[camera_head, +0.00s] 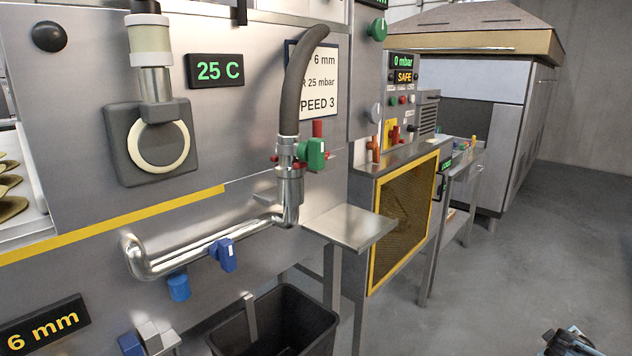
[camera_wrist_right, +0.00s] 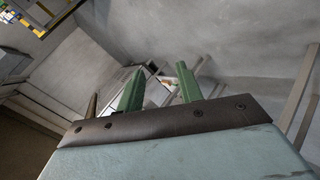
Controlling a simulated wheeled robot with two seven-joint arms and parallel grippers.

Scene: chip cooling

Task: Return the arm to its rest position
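My right gripper (camera_wrist_right: 160,82) shows in the right wrist view with two green fingers standing apart. Nothing is held between them; the space between them shows only blurred grey and white things farther off. In the head view a small dark part of my right arm (camera_head: 572,342) shows at the bottom right corner, over the grey floor and away from the machines. My left gripper is in neither view.
A steel machine with a hose (camera_head: 300,80), a bent pipe (camera_head: 190,248) and a blue valve handle (camera_head: 223,254) fills the left. A black bin (camera_head: 318,318) stands below a steel shelf (camera_head: 350,224). The floor (camera_head: 530,260) at the right is clear.

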